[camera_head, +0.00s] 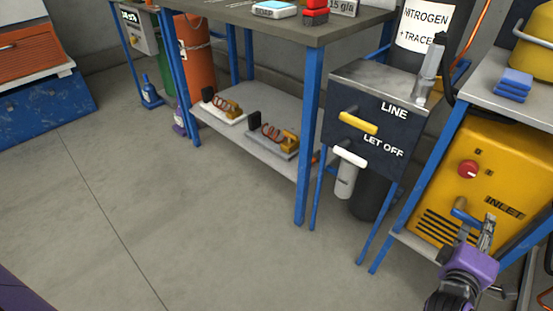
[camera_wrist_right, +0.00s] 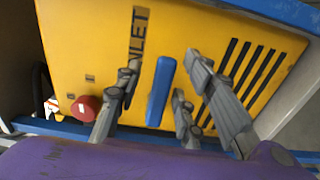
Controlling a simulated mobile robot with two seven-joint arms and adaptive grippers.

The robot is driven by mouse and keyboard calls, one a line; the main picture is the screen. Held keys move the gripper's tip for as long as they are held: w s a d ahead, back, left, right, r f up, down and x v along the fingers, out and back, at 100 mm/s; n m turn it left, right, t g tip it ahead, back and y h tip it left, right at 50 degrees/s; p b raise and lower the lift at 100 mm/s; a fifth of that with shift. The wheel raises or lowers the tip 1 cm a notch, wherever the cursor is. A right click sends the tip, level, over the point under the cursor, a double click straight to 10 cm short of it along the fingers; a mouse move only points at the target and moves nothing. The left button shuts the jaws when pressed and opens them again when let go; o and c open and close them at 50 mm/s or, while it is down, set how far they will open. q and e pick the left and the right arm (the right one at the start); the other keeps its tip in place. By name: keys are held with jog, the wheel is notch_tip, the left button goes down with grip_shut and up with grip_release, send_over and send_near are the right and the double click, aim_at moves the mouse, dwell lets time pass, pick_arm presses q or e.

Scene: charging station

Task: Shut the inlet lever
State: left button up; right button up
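The inlet lever is a blue bar (camera_head: 464,214) on the front of a yellow machine (camera_head: 450,165) marked INLET, at the right of the head view. In the right wrist view the lever (camera_wrist_right: 160,92) stands out between the spread fingers, close to lengthwise with them. My right gripper (camera_head: 487,228) is at the machine's front, just beside the lever in the head view. In the right wrist view the gripper (camera_wrist_right: 163,70) is open, with gaps on both sides of the lever. Whether any finger touches it I cannot tell. My left gripper is not in view.
A blue-legged frame surrounds the machine. To the left stands a dark LINE / LET OFF box (camera_head: 370,110) with yellow and white handles. Open floor (camera_head: 180,230) lies left.

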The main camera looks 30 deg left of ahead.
notch_tip(320, 180, up, 10)
jog(key=shift+f, duration=0.2)
jog(key=shift+c, duration=0.4)
